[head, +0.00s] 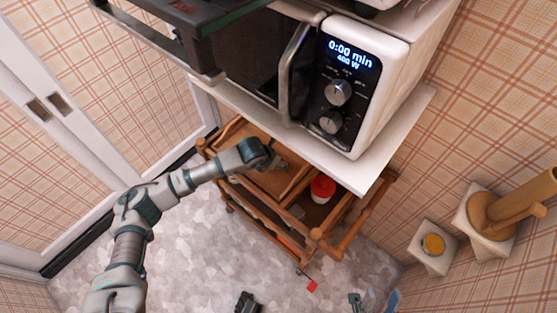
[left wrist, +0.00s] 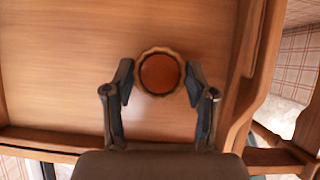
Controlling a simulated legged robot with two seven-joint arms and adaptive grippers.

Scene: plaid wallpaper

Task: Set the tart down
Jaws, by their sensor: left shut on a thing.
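The tart (left wrist: 160,73) is round, with a fluted pale crust and a reddish-brown filling. In the left wrist view it sits between the fingertips of my left gripper (left wrist: 158,82), which is shut on it. Below it is a wooden cart surface (left wrist: 60,65); I cannot tell whether the tart touches it. In the head view my left gripper (head: 278,162) is over the wooden cart (head: 318,234), under the white shelf, and hides the tart. My right gripper (head: 302,301) shows only as fingertips at the bottom edge, spread apart with nothing seen between them.
A microwave (head: 370,75) stands on a white shelf (head: 385,165) overhanging the cart. A red-and-white container (head: 322,188) is on the cart to the right. Raised wooden rails edge the cart. A small red piece (head: 311,286) lies near the floor.

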